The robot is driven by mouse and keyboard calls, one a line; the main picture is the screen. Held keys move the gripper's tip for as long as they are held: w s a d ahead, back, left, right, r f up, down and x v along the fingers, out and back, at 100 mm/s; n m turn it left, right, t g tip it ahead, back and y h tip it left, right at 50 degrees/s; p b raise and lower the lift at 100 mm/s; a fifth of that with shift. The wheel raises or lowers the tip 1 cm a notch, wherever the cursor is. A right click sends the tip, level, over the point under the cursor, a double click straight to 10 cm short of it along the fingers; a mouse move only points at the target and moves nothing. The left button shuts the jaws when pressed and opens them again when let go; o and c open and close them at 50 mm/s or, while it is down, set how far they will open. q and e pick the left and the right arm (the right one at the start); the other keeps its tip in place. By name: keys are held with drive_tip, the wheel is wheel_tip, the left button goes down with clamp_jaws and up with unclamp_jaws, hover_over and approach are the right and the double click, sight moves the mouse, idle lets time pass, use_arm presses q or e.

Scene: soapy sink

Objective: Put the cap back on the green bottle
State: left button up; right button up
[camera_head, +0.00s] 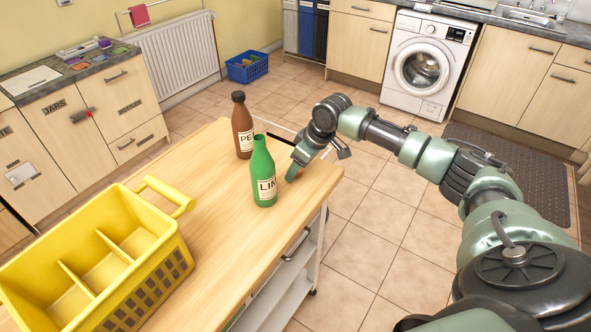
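The green bottle (264,175), labelled "LIN…", stands upright on the wooden table with an uncapped green mouth at its top. My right gripper (290,156) is just to the right of the bottle's upper part, over the table's right end. It looks apart from the bottle, but its fingers are small and partly hidden by my wrist, so I cannot tell whether it is open or shut. A small orange patch (300,173) shows beside the fingers; I cannot tell what it is. No cap for the green bottle is clearly visible. My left gripper is out of view.
A brown bottle (242,126) with a dark cap stands behind the green one. A yellow divided crate (165,279) with a raised handle fills the table's left front. The wooden tabletop (222,232) is bare between crate and bottles. Tiled floor lies right of the table.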

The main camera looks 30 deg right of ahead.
clamp_jaws()
drive_tip(key=shift+r, duration=0.15)
wheel_tip(320, 180, up, 20)
drive_tip(key=b, duration=0.1)
idle(0.6)
